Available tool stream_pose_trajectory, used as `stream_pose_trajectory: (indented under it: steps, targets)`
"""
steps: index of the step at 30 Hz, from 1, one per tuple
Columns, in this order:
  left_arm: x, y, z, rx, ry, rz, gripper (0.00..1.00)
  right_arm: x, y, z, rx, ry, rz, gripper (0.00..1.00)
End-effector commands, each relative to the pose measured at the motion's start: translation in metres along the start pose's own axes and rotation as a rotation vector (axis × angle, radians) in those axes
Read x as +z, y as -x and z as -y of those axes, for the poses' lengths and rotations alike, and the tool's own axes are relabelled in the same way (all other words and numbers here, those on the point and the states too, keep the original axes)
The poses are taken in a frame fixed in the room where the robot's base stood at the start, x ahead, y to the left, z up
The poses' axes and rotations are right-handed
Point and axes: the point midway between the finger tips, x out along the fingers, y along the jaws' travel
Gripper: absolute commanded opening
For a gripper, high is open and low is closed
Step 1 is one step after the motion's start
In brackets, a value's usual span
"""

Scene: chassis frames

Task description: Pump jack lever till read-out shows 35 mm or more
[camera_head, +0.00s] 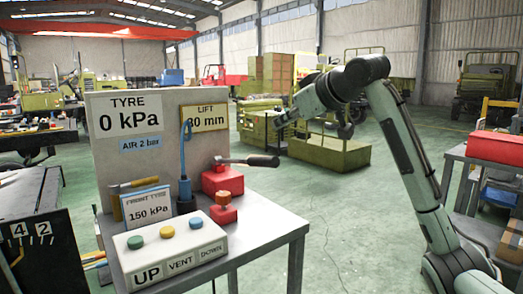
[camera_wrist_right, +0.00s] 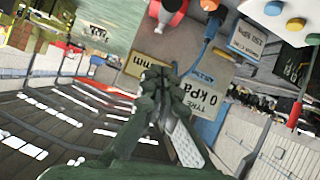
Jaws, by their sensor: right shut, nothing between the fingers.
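The red jack (camera_head: 222,181) sits on the grey bench, with its lever (camera_head: 255,160) pointing right and ending in a dark grip. The LIFT read-out (camera_head: 205,124) on the grey panel appears to show 30 mm; its first digit is small and hard to read. My right gripper (camera_head: 278,123) is shut and empty, above and apart from the lever's grip end. In the right wrist view, the shut fingers (camera_wrist_right: 160,80) are in front of the panel, with part of the red jack (camera_wrist_right: 175,8) at the top edge. My left gripper is not in view.
A button box (camera_head: 172,252) with UP, VENT and DOWN stands at the bench's front. A red-orange knobbed block (camera_head: 223,208), a blue hose (camera_head: 184,155) and a 150 kPa card (camera_head: 147,208) are close to the jack. The bench's right side is clear.

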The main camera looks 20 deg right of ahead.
Motion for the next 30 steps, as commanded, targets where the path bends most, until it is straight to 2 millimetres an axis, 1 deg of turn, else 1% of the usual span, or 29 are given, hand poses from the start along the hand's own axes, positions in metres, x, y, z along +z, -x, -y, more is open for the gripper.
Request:
stream_pose_trajectory:
  steps: [5, 8, 11, 15, 22, 24, 27, 30]
  targets:
    - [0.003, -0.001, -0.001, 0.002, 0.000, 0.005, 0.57, 0.000, -0.002, 0.000, 0.000, -0.001, 0.000, 0.00]
    - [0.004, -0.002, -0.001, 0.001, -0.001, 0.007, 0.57, 0.000, -0.010, 0.000, -0.001, -0.002, 0.000, 0.00]
    - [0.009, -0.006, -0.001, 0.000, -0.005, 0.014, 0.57, 0.000, -0.025, 0.001, -0.003, -0.002, 0.002, 0.00]
    - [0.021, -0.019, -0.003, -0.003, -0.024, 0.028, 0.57, 0.000, -0.054, 0.001, -0.004, -0.003, 0.003, 0.00]
    - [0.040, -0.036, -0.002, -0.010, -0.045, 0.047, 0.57, 0.000, -0.102, 0.001, -0.002, -0.003, 0.002, 0.00]
    - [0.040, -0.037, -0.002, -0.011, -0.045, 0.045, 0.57, 0.015, -0.105, 0.000, 0.000, -0.002, 0.004, 0.00]
    - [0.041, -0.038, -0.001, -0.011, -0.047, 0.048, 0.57, 0.027, -0.108, 0.000, 0.000, -0.001, 0.003, 0.00]
    - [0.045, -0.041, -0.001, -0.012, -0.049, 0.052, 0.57, 0.035, -0.110, 0.000, 0.000, -0.001, 0.001, 0.00]
